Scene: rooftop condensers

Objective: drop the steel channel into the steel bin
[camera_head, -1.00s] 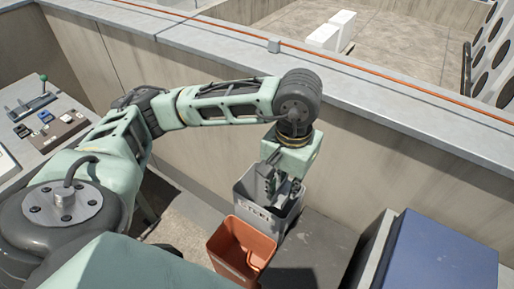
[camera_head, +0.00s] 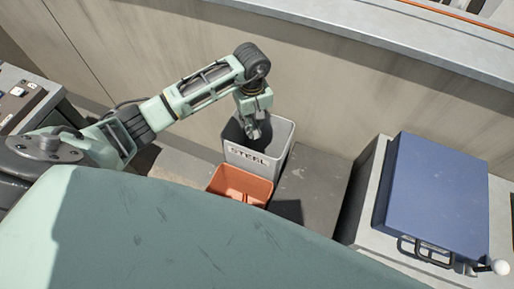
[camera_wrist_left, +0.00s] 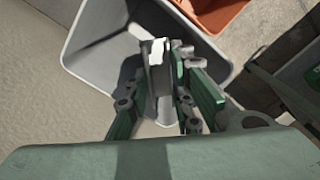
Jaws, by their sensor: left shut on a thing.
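The grey steel bin (camera_head: 270,168) is labelled STEEL and stands against the parapet wall. My left gripper (camera_head: 254,132) is over its open mouth and points down into it. In the left wrist view the bin's pale wall (camera_wrist_left: 92,42) surrounds the fingers in the picture. There the gripper (camera_wrist_left: 165,85) is shut on the steel channel (camera_wrist_left: 157,70), a narrow, shiny grey piece held between the fingers. The channel's lower end and its depth in the bin are hard to tell. My right gripper is not in view.
An orange bin (camera_head: 238,186) stands directly in front of the steel bin and also shows in the left wrist view (camera_wrist_left: 215,12). A blue-lidded box (camera_head: 435,195) is at the right. A grey bench (camera_head: 25,95) is at the far left. The wall (camera_head: 330,105) rises close behind the bins.

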